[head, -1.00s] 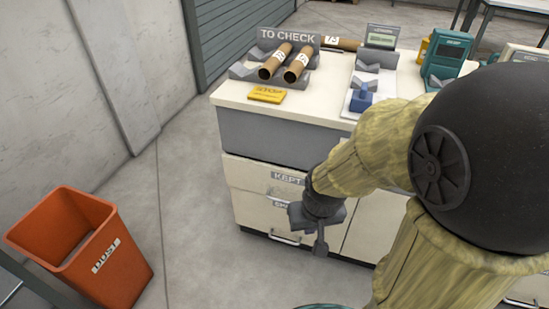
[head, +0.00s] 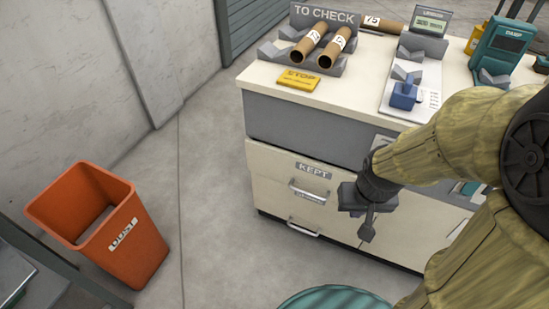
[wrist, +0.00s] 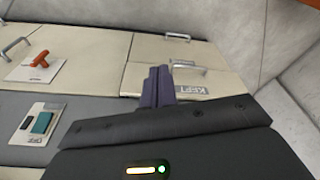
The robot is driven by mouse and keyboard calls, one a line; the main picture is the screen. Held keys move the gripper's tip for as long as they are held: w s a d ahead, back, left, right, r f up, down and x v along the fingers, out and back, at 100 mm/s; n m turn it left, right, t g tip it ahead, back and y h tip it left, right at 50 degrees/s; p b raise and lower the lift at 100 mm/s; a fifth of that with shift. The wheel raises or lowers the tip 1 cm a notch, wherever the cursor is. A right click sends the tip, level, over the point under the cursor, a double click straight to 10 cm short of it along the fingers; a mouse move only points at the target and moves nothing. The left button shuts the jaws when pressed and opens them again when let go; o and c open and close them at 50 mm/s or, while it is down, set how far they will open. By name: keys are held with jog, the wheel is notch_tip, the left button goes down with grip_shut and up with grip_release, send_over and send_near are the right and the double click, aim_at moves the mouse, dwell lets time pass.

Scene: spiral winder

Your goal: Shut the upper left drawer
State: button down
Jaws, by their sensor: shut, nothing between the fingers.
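The upper left drawer (head: 275,163) is the cream front labelled KEPT, under the grey band of the bench. Its front looks flush or nearly flush; a small gap cannot be ruled out. Its bar handle (head: 309,188) is uncovered. In the wrist view the drawer (wrist: 205,79) appears upside down, behind the fingers. My gripper (head: 367,232) points down in front of the cabinet, right of the drawer's handle. Its fingers (wrist: 158,86) are together and empty. I cannot tell whether they touch the cabinet.
A lower drawer (head: 280,205) with its own handle sits beneath. The bench top (head: 350,95) carries a rack of tubes (head: 313,45), a yellow STOP sign (head: 298,80) and instruments. An orange dust bin (head: 120,255) stands at left. The floor between bin and bench is clear.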

aim_at(277, 152)
jog(key=w+a+f+n+h+p, duration=0.1)
jog(key=w+a+f+n+h, duration=0.3)
jog(key=n, duration=0.4)
jog(key=w+a+f+n+h+p, duration=0.2)
jog(key=w+f+n+h, duration=0.35)
jog(key=n, duration=0.25)
jog(key=w+a+f+n+t+y, duration=0.1)
jog(key=w+a+f+n+t, duration=0.1)
jog(key=a+n+t, duration=0.5)
jog(key=w+a+f+n+t+y+p, duration=0.1)
jog(key=w+a+f+n+t+y, duration=0.1)
jog(key=a+n+t, duration=0.5)
jog(key=w+a+f+n, duration=0.1)
jog(key=a+f, duration=0.1)
jog(key=a, duration=0.4)
jog(key=shift+w+f+n+t, duration=0.2)
jog(key=shift+w+n+t, duration=0.1)
jog(key=b+x, duration=0.2)
jog(key=x, duration=1.1)
jog(key=shift+w+a+f, duration=0.1)
jog(key=shift+f, duration=0.05)
jog(key=shift+w, duration=0.45)
